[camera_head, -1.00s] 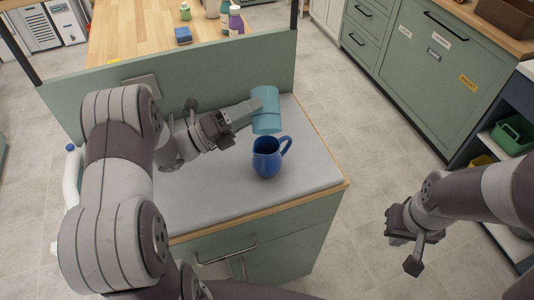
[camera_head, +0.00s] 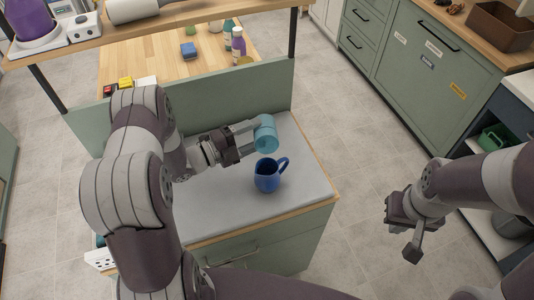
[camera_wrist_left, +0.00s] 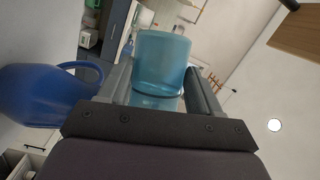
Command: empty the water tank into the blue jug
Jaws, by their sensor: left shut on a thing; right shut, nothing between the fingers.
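The water tank (camera_head: 266,136) is a translucent teal cylinder, tilted on its side above the grey worktop. My left gripper (camera_head: 254,129) is shut on it; in the left wrist view the tank (camera_wrist_left: 162,62) sits between the two fingers. The blue jug (camera_head: 267,178) stands upright on the worktop just below the tank, its handle to the right. The jug (camera_wrist_left: 38,96) also shows at the left of the left wrist view. I cannot see water in the tank or jug. My right gripper (camera_head: 410,240) is shut and empty, out over the floor at the right.
The grey worktop (camera_head: 225,205) is clear around the jug, with a green back panel (camera_head: 270,92) behind it.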

